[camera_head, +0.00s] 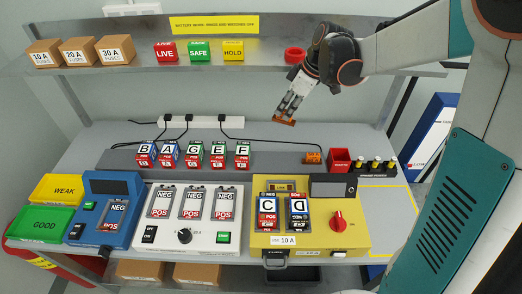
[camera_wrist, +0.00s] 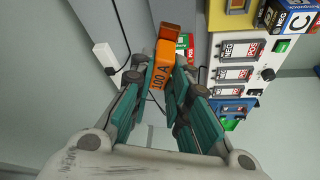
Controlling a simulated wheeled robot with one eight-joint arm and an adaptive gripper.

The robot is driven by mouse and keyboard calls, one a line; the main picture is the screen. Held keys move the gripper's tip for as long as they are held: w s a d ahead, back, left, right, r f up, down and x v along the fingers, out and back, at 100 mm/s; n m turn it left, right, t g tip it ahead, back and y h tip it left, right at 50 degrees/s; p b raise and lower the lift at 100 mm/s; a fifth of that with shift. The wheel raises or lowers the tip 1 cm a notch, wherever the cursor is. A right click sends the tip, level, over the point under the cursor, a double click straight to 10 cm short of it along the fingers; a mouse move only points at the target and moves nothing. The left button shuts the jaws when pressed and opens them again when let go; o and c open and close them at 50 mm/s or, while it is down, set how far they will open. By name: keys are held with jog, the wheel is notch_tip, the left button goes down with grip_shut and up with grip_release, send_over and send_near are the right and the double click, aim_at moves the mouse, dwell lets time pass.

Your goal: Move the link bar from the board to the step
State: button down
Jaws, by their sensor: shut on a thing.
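My gripper (camera_head: 287,112) is in the air above the back of the bench, in front of the shelf. It is shut on an orange link bar (camera_head: 284,121). In the wrist view the bar (camera_wrist: 163,62) reads "100 A" and sits between the fingertips (camera_wrist: 160,78). The grey step (camera_head: 275,160) runs along the back of the bench, below the gripper and apart from the bar. The yellow board (camera_head: 357,235) at the front right holds batteries C and D side by side, a red knob and a "10 A" label.
Batteries B, A, G, E and F (camera_head: 192,154) stand along the step. An orange block (camera_head: 312,157) and a red box (camera_head: 339,160) are to their right. The shelf (camera_head: 130,66) carries fuse boxes and coloured signs. A white power strip (camera_head: 202,122) with cables lies behind the step.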

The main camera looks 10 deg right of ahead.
notch_tip(320, 180, down, 19)
jog(key=b, duration=0.5)
jog(key=shift+f, duration=0.1)
jog(key=shift+f, duration=0.15)
jog(key=c, duration=1.8)
grip_release()
jog(key=shift+o, duration=1.4)
